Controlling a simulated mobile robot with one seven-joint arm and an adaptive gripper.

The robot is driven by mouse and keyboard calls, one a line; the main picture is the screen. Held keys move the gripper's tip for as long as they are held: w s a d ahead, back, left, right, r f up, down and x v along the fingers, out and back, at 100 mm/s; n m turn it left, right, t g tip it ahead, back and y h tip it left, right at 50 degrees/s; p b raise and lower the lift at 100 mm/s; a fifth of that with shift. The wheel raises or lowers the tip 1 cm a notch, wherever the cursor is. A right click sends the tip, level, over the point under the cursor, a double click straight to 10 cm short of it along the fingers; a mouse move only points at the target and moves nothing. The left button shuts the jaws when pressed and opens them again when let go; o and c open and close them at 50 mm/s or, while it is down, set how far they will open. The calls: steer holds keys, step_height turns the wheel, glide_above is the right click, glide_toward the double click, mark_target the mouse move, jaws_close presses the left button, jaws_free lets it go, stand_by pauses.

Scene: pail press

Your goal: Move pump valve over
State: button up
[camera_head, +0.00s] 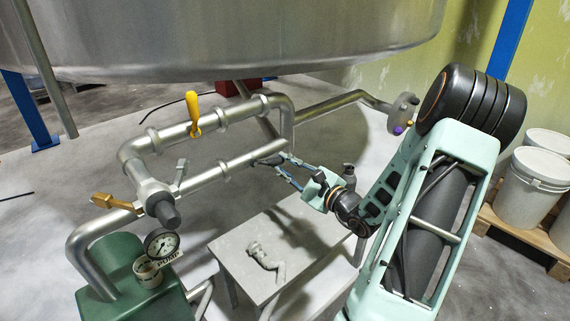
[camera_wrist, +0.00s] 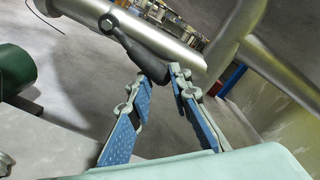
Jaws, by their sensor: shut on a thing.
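My gripper (camera_head: 275,161) reaches in from the right to the lower silver pipe (camera_head: 235,163). In the wrist view its blue-padded fingers (camera_wrist: 162,74) are shut on the free end of a dark grey valve lever (camera_wrist: 136,45). The lever's other end meets a bolted pivot at the pipe (camera_wrist: 155,33). In the head view the lever is small and mostly hidden by the fingers. The green pump (camera_head: 125,285) stands at lower left, with a gauge (camera_head: 161,244) and a label reading PUMP (camera_head: 170,258).
A yellow handle (camera_head: 194,113) sits on the upper pipe, and a brass-coloured handle (camera_head: 112,202) on the left pipe. A large steel tank (camera_head: 220,40) overhangs the pipes. A low grey table (camera_head: 235,262) holds a metal fitting (camera_head: 265,257). White pails (camera_head: 525,190) stand at right.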

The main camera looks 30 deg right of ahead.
steer(key=shift+a, duration=0.35)
steer(key=shift+a+f+b, duration=0.25)
steer(key=shift+f+b, duration=0.25)
steer(key=shift+f, duration=0.05)
steer(key=shift+a+f+b, duration=0.25)
steer(key=shift+f+b, duration=0.2)
steer(key=shift+f, duration=0.05)
steer(key=shift+c, duration=0.4)
steer(key=shift+s+a+f+b, duration=0.1)
steer(key=shift+a+f+b, duration=0.05)
steer(key=shift+f+b, duration=0.2)
steer(key=shift+s+a+f+b, duration=0.1)
steer(key=shift+a+f+b, duration=0.3)
steer(key=shift+a+f, duration=0.15)
steer(key=shift+s+a+f+b, duration=0.1)
steer(key=shift+a+f+b, duration=0.45)
steer(key=shift+a, duration=0.15)
steer(key=shift+o, duration=0.3)
steer(key=shift+a, duration=0.35)
